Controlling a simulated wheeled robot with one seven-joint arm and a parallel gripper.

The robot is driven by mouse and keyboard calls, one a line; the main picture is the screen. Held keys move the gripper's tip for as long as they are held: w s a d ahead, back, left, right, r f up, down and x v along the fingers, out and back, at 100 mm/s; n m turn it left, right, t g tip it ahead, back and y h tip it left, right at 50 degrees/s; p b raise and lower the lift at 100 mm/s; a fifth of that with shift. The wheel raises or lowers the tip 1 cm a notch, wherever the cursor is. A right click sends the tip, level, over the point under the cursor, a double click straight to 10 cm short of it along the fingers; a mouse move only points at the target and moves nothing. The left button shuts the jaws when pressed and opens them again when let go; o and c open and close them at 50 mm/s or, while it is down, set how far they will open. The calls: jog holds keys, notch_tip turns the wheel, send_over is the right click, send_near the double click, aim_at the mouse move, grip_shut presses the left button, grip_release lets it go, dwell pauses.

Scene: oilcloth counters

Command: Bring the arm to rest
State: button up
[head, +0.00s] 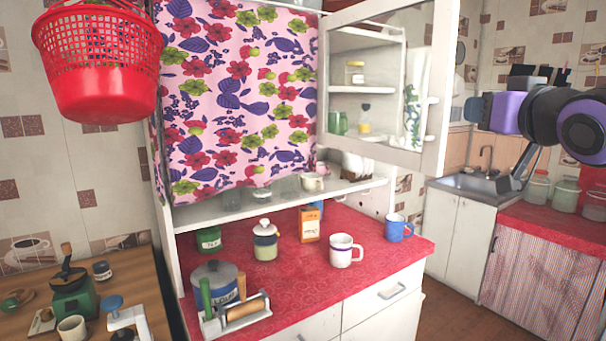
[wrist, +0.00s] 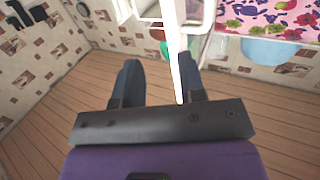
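My arm, purple and dark grey, reaches in from the right edge of the head view. My gripper (head: 474,108) points left, just right of the open glass cabinet door (head: 440,100), with nothing seen held in it. In the wrist view my gripper (wrist: 158,78) has its two dark fingers apart. The white edge of the door (wrist: 178,55) shows beside the right finger and overlaps the gap between the fingers. I cannot tell whether it touches the finger.
The cabinet's red counter (head: 290,285) holds a white mug (head: 344,250), a blue mug (head: 399,228), a lidded jar (head: 265,241) and an orange box (head: 309,225). A red basket (head: 98,70) hangs at the left. A sink (head: 470,184) stands behind the arm. Wooden floor shows below the gripper.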

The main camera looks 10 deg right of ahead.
jog(key=s+a+f+g+y, duration=0.1)
jog(key=s+a+f+g, duration=0.3)
jog(key=f, duration=0.4)
jog(key=s+a+f+n+g, duration=0.1)
jog(key=s+a+f+g, duration=0.3)
jog(key=s+f+g, duration=0.3)
jog(key=shift+s+a+f+g+y, duration=0.25)
jog(key=shift+f+g+y, duration=0.15)
jog(key=shift+f+g, duration=0.5)
